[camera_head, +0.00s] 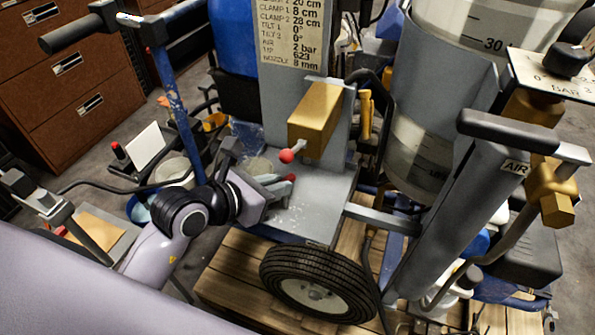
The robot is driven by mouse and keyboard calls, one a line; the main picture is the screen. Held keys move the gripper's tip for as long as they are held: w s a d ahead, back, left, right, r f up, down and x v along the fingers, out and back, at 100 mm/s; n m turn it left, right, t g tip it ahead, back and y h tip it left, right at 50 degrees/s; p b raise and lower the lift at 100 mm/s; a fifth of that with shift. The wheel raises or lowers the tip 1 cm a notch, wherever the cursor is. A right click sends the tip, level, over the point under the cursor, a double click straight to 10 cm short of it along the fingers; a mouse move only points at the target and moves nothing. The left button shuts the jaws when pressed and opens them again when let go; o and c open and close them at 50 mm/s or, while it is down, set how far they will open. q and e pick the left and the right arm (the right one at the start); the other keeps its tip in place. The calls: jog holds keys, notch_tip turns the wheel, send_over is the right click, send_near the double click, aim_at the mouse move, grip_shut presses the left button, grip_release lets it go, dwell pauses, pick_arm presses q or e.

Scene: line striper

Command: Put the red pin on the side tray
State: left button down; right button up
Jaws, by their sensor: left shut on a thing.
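My left gripper (275,186) reaches in from the left over the grey deck of the striper. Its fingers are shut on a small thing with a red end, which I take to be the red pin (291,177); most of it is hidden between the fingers. It is close below a red ball knob (287,156) on the brass block. A low grey tray (125,243) with a tan sheet on it is at the lower left, behind my left arm; it may be the side tray. My right gripper is not in view.
The brass block (316,118) and grey column stand just above and behind the gripper. A blue post (178,110) rises beside my arm. A black tyre (318,284) is in front of the deck. A grey handle arm (450,205) and hoses crowd the right.

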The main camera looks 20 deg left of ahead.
aim_at(289, 177)
pick_arm(q)
jog(key=w, duration=0.1)
jog(key=w+d, duration=0.1)
jog(key=w, duration=0.1)
jog(key=shift+d, duration=0.2)
jog(key=x, duration=0.3)
jog(key=shift+f, duration=0.2)
jog(key=c, duration=1)
grip_release()
